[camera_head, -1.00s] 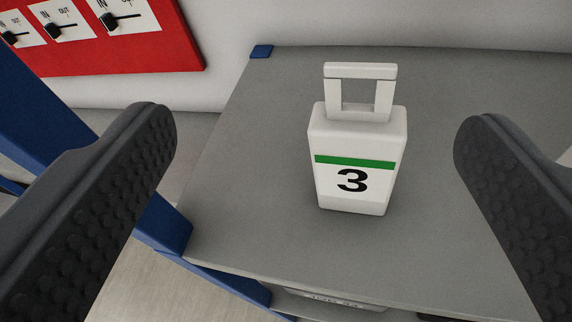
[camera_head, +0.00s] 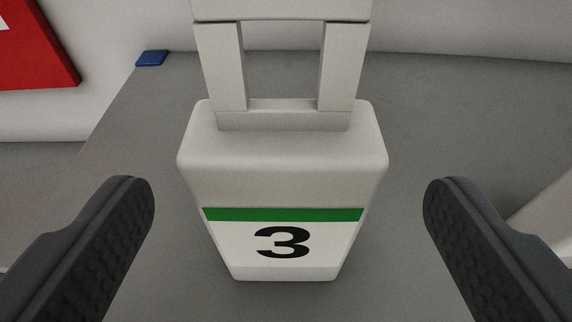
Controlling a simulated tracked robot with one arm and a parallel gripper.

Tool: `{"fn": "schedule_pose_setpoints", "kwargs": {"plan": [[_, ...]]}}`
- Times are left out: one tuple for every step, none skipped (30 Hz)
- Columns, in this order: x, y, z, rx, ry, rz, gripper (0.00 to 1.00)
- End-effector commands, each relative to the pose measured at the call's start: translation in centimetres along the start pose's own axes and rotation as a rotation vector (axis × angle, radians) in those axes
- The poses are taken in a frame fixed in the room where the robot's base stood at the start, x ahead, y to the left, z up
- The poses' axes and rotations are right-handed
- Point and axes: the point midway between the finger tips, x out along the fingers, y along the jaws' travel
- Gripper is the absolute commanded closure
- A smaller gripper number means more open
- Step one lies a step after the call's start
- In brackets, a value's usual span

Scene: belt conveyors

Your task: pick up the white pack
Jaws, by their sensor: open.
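The white pack (camera_head: 284,180) stands upright on a grey surface in the middle of the view. It has a green stripe, a black number 3 on its front and a white loop handle on top, whose top edge is cut off by the frame. My gripper (camera_head: 288,200) is open, with one dark ridged finger to the left of the pack and one to the right. There is a gap between each finger and the pack, and neither touches it. The finger bases run out of the frame.
The grey surface (camera_head: 140,130) is clear around the pack. A small blue corner piece (camera_head: 152,58) sits at its far left corner. A red panel (camera_head: 35,50) is on the white wall (camera_head: 110,30) at the upper left. A pale object (camera_head: 548,220) shows behind the right finger.

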Motion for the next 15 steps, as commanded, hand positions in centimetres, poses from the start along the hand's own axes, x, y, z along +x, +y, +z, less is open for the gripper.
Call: {"fn": "schedule_pose_setpoints", "kwargs": {"plan": [[0.5, 0.0, 0.0, 0.001, 0.000, 0.000, 0.16], [0.7, 0.0, 0.0, 0.001, 0.000, 0.000, 0.16], [0.9, 0.0, -0.1, 0.001, 0.001, 0.000, 0.16], [1.0, 0.1, -0.1, 0.001, 0.001, 0.000, 0.16], [1.1, 0.1, -0.1, 0.001, 0.001, 0.000, 0.16], [1.2, 0.0, -0.1, 0.001, 0.001, 0.000, 0.16], [1.2, 0.0, -0.1, 0.002, 0.002, 0.000, 0.16], [1.3, 0.0, -0.1, 0.002, 0.002, 0.000, 0.16], [1.4, 0.0, -0.1, 0.002, 0.002, 0.000, 0.16], [1.5, 0.0, -0.1, 0.002, 0.002, 0.000, 0.16], [1.7, 0.0, -0.1, 0.002, 0.002, 0.000, 0.16], [1.9, -0.1, -0.1, 0.002, 0.001, 0.000, 0.16], [2.2, -0.1, 0.0, 0.002, 0.001, 0.000, 0.16], [2.5, -0.1, 0.0, 0.001, 0.001, 0.000, 0.16], [2.9, -0.1, 0.1, 0.001, 0.002, 0.000, 0.16]]}}
